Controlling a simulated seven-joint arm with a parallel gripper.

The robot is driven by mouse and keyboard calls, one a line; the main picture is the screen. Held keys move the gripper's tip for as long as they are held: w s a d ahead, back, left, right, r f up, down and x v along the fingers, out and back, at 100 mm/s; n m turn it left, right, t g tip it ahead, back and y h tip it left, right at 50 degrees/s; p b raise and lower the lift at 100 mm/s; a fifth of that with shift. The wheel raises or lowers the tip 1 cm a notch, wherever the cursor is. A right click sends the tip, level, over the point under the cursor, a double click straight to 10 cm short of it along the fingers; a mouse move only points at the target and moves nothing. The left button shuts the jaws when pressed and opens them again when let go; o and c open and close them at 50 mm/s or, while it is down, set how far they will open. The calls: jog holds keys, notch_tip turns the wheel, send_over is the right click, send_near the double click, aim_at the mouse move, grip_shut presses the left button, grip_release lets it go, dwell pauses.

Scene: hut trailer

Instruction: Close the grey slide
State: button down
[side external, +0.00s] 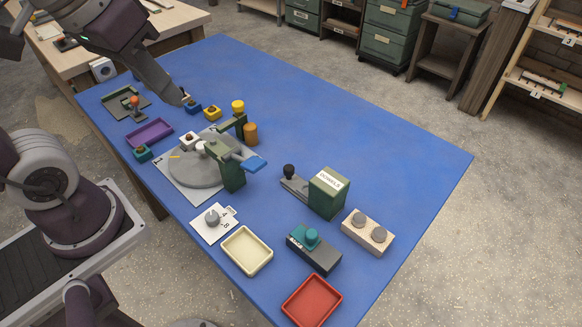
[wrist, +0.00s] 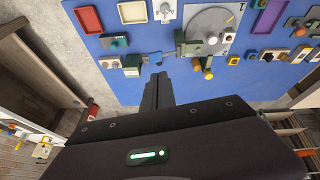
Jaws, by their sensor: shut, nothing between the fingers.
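The grey slide (side external: 295,186) sticks out of the left side of a green box labelled DOWELS (side external: 329,194), with a black knob (side external: 289,171) standing on its outer end. A stretch of the slide shows between knob and box. The green box also appears in the wrist view (wrist: 131,66), with the slide (wrist: 148,59) beside it, small and hard to make out. My gripper (side external: 182,99) is over the far left part of the blue table, well away from the slide. In the wrist view its fingers (wrist: 158,76) are together and empty.
On the blue table (side external: 350,130) stand a grey turntable with a green clamp (side external: 230,170), a dial plate (side external: 213,220), a cream tray (side external: 247,250), a red tray (side external: 312,299), a teal-knobbed box (side external: 313,250) and a wooden block (side external: 367,232). The table's back right is clear.

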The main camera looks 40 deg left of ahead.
jog(key=w+a+f+n+g+h, duration=0.15)
jog(key=w+n, duration=0.25)
jog(key=w, duration=0.7)
jog(key=w+a+f+n+g+h, duration=0.1)
jog(key=w+a+f+n+g, duration=0.4)
jog(key=w+f, duration=0.7)
jog(key=f+n, duration=0.1)
jog(key=f, duration=0.4)
jog(key=w+f+n+h, duration=0.1)
jog(key=f, duration=0.5)
jog(key=d+f+n, duration=0.1)
jog(key=f, duration=0.4)
jog(key=shift+w+d+f+n+t, duration=0.1)
jog(key=shift+w+f+n+t, duration=0.05)
jog(key=shift+w+n+t, duration=0.15)
jog(key=d, duration=0.2)
jog(key=s+d, duration=0.1)
jog(key=shift+d+f, duration=0.1)
jog(key=shift+f, duration=0.25)
jog(key=shift+s+d, duration=0.15)
jog(key=shift+d, duration=0.3)
